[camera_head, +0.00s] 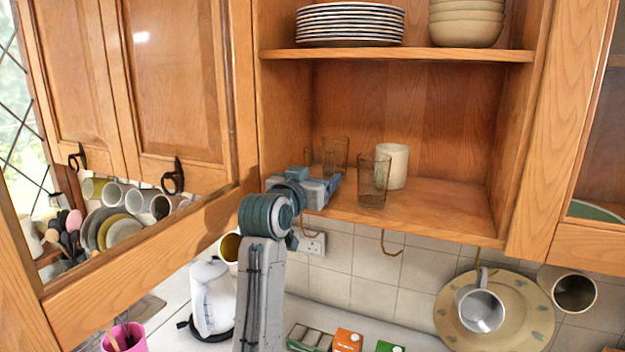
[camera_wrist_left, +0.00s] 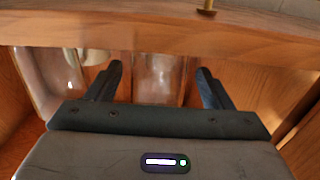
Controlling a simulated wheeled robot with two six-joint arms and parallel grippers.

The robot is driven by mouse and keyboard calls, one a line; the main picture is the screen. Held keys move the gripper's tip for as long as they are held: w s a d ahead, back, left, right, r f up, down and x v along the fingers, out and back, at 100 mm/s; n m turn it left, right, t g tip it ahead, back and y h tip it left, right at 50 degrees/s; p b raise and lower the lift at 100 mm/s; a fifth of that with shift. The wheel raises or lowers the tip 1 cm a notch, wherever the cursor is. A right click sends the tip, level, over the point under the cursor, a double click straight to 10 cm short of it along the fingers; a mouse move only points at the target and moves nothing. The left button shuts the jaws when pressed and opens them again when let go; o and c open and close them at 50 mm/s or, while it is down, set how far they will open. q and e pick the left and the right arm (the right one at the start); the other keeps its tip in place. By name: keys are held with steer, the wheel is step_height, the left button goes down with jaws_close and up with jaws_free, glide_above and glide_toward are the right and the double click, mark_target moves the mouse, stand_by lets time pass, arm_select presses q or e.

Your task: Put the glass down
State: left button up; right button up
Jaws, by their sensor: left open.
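My left gripper (camera_head: 326,179) is open at the front edge of the lower cupboard shelf. In the left wrist view, which looks upside down, a clear glass (camera_wrist_left: 158,88) is between or just beyond the open fingers (camera_wrist_left: 160,70); I cannot tell if they touch it. Another glass (camera_wrist_left: 62,75) shows to its left. In the head view, a tinted glass (camera_head: 374,183) stands on the shelf right of my gripper. Two glasses, one (camera_head: 336,150) and another (camera_head: 311,158), stand behind the gripper, their lower parts hidden. My right gripper is out of view.
A white mug (camera_head: 393,165) stands close behind the right glass. The lower shelf (camera_head: 450,208) is clear further right. Plates (camera_head: 350,25) and bowls (camera_head: 467,22) sit on the shelf above. Hooks (camera_head: 392,243) hang under the shelf. Cupboard doors (camera_head: 175,75) are at left.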

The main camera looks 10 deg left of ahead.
arm_select(q)
steer(key=shift+r, duration=0.1)
steer(key=s+a+b, duration=0.2)
steer(key=s+b, duration=0.3)
steer(key=s, duration=0.6)
steer(key=shift+s+a, duration=0.15)
steer(key=shift+s, duration=0.2)
